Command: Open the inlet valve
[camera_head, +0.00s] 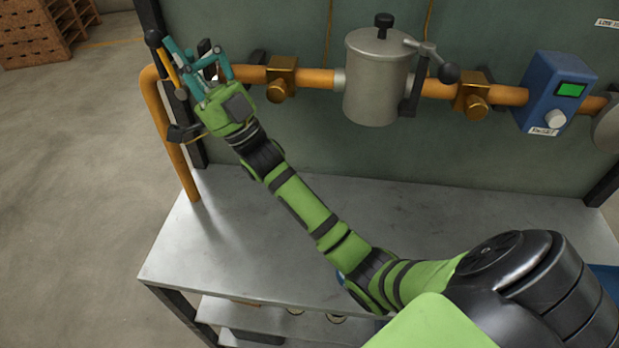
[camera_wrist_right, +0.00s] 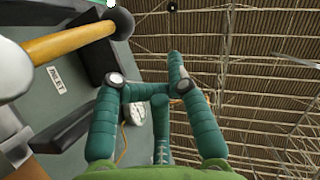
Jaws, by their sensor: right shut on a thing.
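The inlet valve's yellow lever (camera_head: 168,62) with a black end knob (camera_head: 153,38) stands at the left end of the orange pipe. The lever also crosses the upper left of the right wrist view (camera_wrist_right: 72,42), near a white INLET label (camera_wrist_right: 57,80). My right gripper (camera_head: 192,62), with teal fingers, is at the lever, just right of it in the head view. The valve body is mostly hidden behind the gripper. My left gripper is not in view.
Along the pipe are brass fittings (camera_head: 281,78), a grey canister (camera_head: 377,80) with a black-knobbed lever (camera_head: 448,72), and a blue meter box (camera_head: 556,92). The metal bench top (camera_head: 240,230) below is clear. An orange upright pipe (camera_head: 172,140) stands left of my wrist.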

